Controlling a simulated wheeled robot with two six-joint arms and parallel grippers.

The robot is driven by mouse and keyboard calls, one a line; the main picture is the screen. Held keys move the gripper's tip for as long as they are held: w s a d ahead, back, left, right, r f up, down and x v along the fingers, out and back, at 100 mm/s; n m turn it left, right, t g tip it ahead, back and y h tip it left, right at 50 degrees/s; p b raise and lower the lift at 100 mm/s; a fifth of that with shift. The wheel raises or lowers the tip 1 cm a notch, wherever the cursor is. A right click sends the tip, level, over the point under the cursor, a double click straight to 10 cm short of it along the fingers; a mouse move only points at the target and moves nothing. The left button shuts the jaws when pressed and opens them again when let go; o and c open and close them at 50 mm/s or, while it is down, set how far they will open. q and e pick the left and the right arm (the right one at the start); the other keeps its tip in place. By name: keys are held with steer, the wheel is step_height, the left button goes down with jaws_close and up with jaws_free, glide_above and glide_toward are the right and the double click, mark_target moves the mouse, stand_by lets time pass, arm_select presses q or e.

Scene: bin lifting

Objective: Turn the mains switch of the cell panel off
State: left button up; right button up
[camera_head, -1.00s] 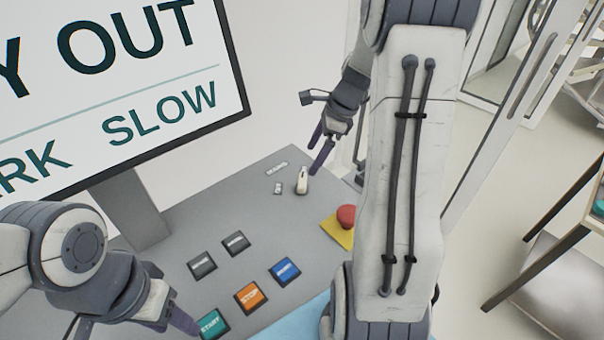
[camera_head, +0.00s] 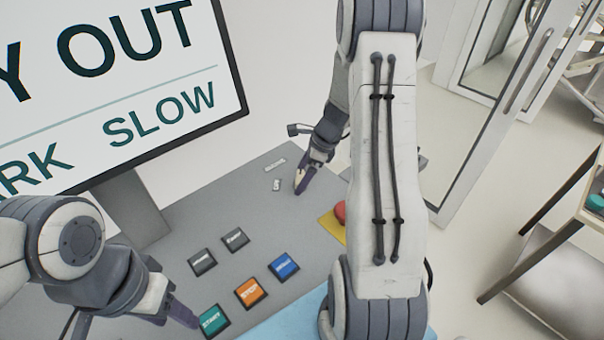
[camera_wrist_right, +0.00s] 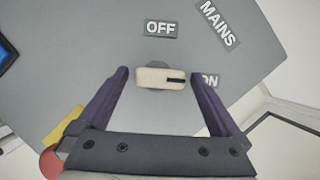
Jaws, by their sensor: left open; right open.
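The mains switch (camera_wrist_right: 158,78) is a cream lever with a dark line at one end, on the grey cell panel (camera_wrist_right: 70,60). In the right wrist view its marked end points to the ON label (camera_wrist_right: 210,81); the OFF label (camera_wrist_right: 161,28) lies further up. My right gripper (camera_wrist_right: 158,73) is open, one finger at each end of the lever with small gaps showing. In the head view the right gripper (camera_head: 300,186) covers most of the switch. My left gripper (camera_head: 194,325) is open beside the green START button (camera_head: 209,321).
A red emergency button on a yellow plate (camera_head: 333,227) is close to my right arm. Orange STOP (camera_head: 251,291), blue (camera_head: 284,267) and dark buttons (camera_head: 202,262) sit nearer. A large screen (camera_head: 120,80) stands at the left.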

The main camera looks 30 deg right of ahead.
steer(key=c, duration=1.2)
steer(key=shift+c, duration=0.2)
